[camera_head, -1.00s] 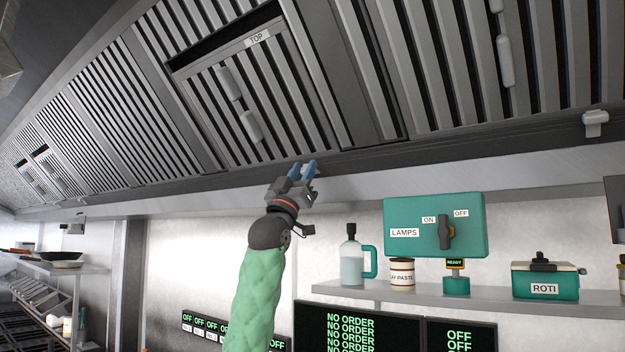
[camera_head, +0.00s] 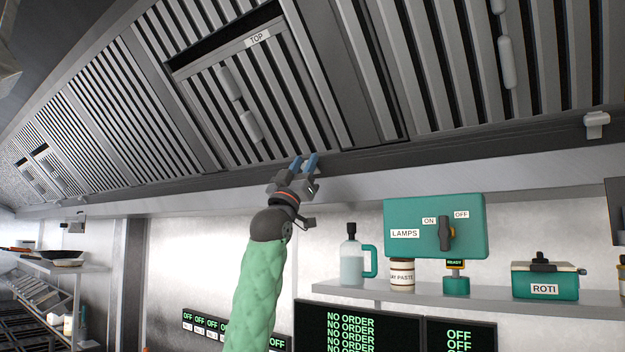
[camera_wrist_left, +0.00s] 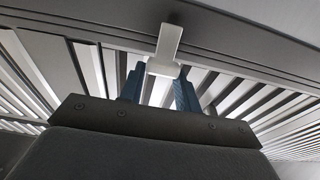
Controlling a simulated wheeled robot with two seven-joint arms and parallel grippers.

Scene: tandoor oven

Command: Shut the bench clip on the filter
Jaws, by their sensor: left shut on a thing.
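The slatted metal filter (camera_head: 201,97) with a TOP label sits in the sloping hood above my left arm. A dark gap shows along its upper edge. My left gripper (camera_head: 303,164) is raised to the hood's lower rail, just below the filter's lower right corner. In the left wrist view, the pale grey clip (camera_wrist_left: 167,45) hangs from the rail, its lower end between my two blue fingers. The gripper is shut on this clip. In the head view the gripper hides the clip. My right gripper is not in view.
A similar clip (camera_head: 596,124) is on the rail at the right. Below stands a shelf (camera_head: 400,292) with a green-handled bottle (camera_head: 351,262), a jar (camera_head: 402,273) and a ROTI box (camera_head: 545,282). A green LAMPS switch box (camera_head: 400,215) is on the wall.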

